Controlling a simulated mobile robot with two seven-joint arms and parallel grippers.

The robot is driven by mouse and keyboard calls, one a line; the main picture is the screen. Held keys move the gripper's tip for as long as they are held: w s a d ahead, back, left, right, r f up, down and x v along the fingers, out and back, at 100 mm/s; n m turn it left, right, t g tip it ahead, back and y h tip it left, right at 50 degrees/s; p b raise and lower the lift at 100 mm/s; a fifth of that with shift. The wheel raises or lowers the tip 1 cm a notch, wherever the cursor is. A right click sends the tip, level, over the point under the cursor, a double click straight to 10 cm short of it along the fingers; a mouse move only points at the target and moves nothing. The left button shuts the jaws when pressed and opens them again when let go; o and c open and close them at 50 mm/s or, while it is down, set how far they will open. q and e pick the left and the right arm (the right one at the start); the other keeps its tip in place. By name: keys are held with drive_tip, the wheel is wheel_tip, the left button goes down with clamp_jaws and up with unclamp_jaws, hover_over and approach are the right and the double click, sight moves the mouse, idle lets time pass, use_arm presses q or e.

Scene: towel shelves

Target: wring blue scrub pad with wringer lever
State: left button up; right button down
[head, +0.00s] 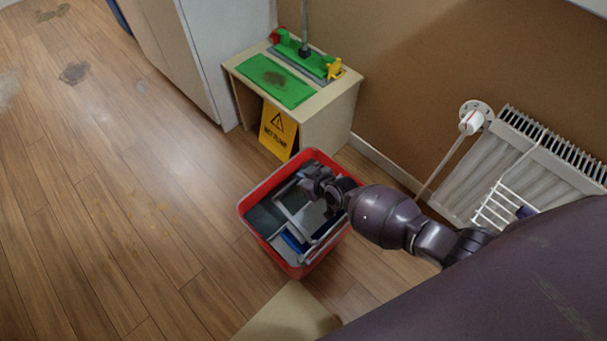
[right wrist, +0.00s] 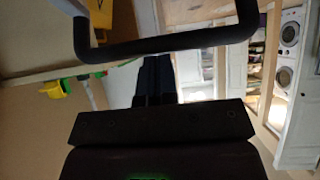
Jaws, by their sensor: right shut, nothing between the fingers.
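A red bucket (head: 246,208) stands on the wooden floor with a grey wringer inside it. The blue scrub pad (head: 292,242) shows partly, low in the wringer at the bucket's near side. The wringer lever (head: 285,212) is a grey frame over the bucket; its dark crossbar (right wrist: 165,46) spans the top of the right wrist view. My right gripper (head: 310,180) is over the bucket's far right part, close to the lever. Its fingers (right wrist: 154,82) are shut and empty, with the crossbar just beyond their tips. Contact with the bar cannot be told. My left gripper is out of view.
A small table (head: 325,103) with green cloths (head: 273,80) stands behind the bucket, a yellow warning sign (head: 277,131) against it. A radiator (head: 515,160) with a white rack is at the right wall. Open floor (head: 130,230) lies left of the bucket.

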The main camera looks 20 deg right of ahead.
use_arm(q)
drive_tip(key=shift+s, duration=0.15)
use_arm(e)
drive_tip(key=shift+w, duration=0.15)
drive_tip(key=shift+w+a+f+g, duration=0.2)
drive_tip(key=shift+w+f+g, duration=0.2)
drive_tip(key=shift+f+g, duration=0.1)
drive_tip(key=shift+f+g+h, duration=0.3)
wheel_tip(320, 180, down, 2)
drive_tip(key=shift+a+f+g+b, duration=0.15)
drive_tip(key=shift+f+g+b, duration=0.1)
drive_tip(key=shift+g+b, duration=0.25)
use_arm(q)
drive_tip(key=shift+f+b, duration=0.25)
drive_tip(key=shift+b, duration=0.1)
use_arm(e)
drive_tip(key=shift+w+a+f, duration=0.2)
drive_tip(key=shift+w+f, duration=0.25)
drive_tip(key=shift+w, duration=0.3)
